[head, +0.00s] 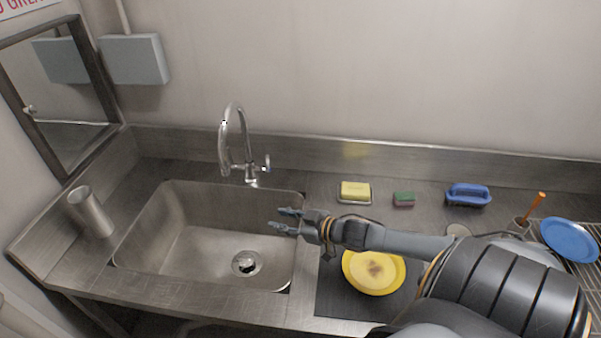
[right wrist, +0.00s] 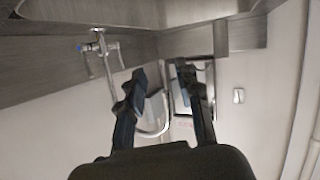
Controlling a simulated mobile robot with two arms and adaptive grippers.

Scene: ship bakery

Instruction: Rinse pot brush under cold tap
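The sink (head: 205,187) has a chrome tap (head: 232,125) at its back, with a blue-marked lever (head: 267,163) on its right. No water shows from the spout. My right gripper (head: 283,221) is over the right side of the sink, below and right of the tap. Its fingers are apart with nothing between them. The right wrist view also shows the tap (right wrist: 108,70), upside down, left of the open fingers. A blue brush-like scrubber (head: 468,195) lies on the right counter. An orange handle (head: 531,207) stands at the far right. I cannot tell which is the pot brush. My left gripper is out of view.
A yellow sponge on a dish (head: 355,192) and a green sponge (head: 404,199) lie behind my right arm. A stained yellow plate (head: 373,272) is on a dark mat. A blue plate (head: 569,239) is on a rack at right. A metal cup (head: 91,212) stands left of the sink.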

